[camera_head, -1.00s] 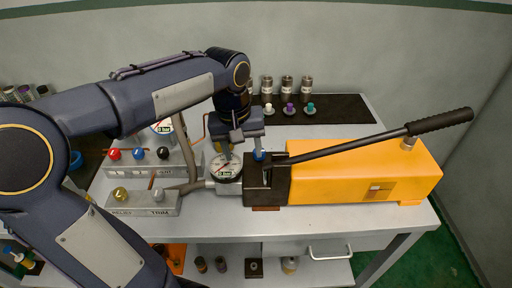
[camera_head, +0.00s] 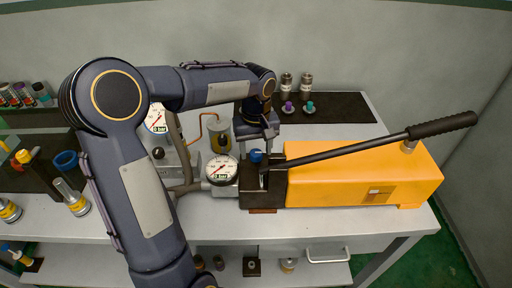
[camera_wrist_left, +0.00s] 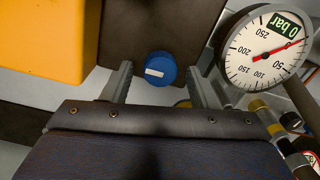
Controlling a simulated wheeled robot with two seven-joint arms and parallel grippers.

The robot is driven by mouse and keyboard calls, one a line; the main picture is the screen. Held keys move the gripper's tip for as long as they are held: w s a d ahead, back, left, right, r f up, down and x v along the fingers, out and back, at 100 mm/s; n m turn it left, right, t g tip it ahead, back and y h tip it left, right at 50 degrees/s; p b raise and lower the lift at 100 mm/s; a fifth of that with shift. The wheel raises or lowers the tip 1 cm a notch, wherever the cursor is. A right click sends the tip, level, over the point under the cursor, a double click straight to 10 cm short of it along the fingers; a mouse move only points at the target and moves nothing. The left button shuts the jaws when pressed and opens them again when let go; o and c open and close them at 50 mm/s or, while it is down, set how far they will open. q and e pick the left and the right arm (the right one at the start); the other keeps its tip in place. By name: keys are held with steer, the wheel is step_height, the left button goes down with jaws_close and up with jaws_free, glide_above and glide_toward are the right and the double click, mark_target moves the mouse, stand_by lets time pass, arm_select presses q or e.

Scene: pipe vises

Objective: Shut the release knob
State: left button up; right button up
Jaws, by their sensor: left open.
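The release knob (camera_head: 256,156) is a small blue round knob on the black block (camera_head: 253,190) at the left end of the yellow pump (camera_head: 340,180). In the left wrist view the blue knob (camera_wrist_left: 160,69) has a white mark on its face. My left gripper (camera_head: 258,140) is open above the block. In the left wrist view its two fingers (camera_wrist_left: 158,82) stand on either side of the knob, with gaps between them and it. My right gripper is not in view.
A round gauge (camera_head: 221,170) reading 0 bar stands just left of the block. The long black pump lever (camera_head: 370,142) slopes up to the right from the block. A black mat (camera_head: 345,108) with metal cylinders and small knobs lies behind the pump.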

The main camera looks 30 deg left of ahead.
arm_select(q)
steer(key=c, duration=1)
steer(key=shift+m, duration=0.3)
steer(key=m+p, duration=0.1)
steer(key=m, duration=0.7)
steer(key=shift+p, duration=0.4)
steer(key=m+p, duration=0.1)
steer(key=m, duration=0.3)
steer(key=shift+m, duration=0.4)
steer(key=m, duration=0.4)
steer(key=shift+p, duration=0.35)
steer(key=shift+m, duration=0.3)
